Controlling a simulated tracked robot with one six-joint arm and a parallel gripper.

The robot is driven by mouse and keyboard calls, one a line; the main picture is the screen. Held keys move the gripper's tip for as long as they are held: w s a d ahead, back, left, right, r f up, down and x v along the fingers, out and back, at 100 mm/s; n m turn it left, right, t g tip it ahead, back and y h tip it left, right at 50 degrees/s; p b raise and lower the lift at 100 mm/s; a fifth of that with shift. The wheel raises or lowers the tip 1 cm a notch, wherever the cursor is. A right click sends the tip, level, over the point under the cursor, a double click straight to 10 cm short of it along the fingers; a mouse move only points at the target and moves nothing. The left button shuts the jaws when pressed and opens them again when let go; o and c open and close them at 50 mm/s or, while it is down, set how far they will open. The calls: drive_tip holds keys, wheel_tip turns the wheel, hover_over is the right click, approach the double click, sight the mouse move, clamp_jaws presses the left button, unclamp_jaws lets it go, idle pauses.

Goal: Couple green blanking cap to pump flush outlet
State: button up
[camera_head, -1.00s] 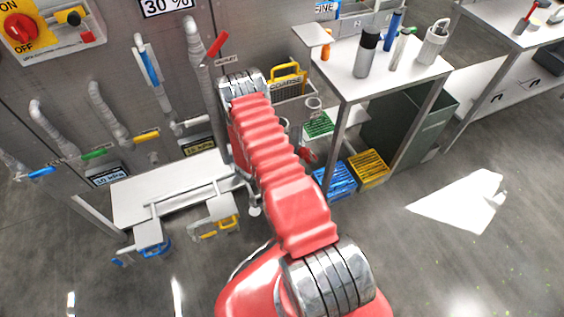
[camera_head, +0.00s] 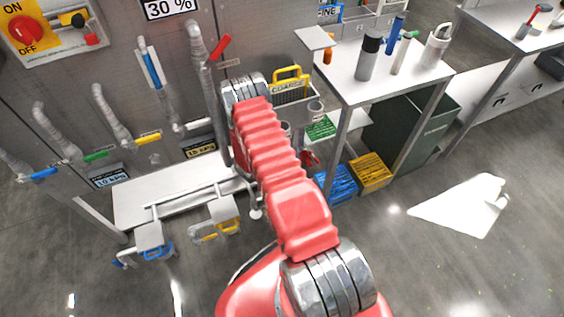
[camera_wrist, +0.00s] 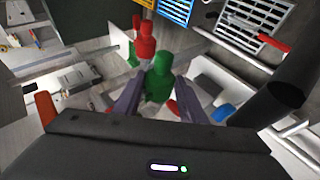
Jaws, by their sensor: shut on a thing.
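The green blanking cap (camera_wrist: 158,84) is in the wrist view, held between the two dark fingers of my gripper (camera_wrist: 158,92). My gripper is shut on it, with the cap's narrower end pointing away from the wrist. A red fitting (camera_wrist: 145,42) with a round top stands beyond the cap in the wrist view; a gap or contact between them cannot be told. In the head view my red arm hides the gripper and the cap. I cannot tell which fitting is the pump flush outlet.
A white table (camera_head: 345,85) with bottles stands right of my arm. Blue (camera_head: 338,184) and yellow (camera_head: 370,172) crates sit on the floor below it. A low white bench (camera_head: 130,205) and pipes with coloured handles line the wall at left. Open floor lies at right.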

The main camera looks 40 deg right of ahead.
drive_tip(key=shift+w+d, duration=0.1)
drive_tip(key=shift+w, duration=0.3)
drive_tip(key=o, duration=1.3)
drive_tip(key=shift+c, duration=0.2)
drive_tip(key=v, duration=1.3)
drive_tip(key=shift+a+r, duration=0.3)
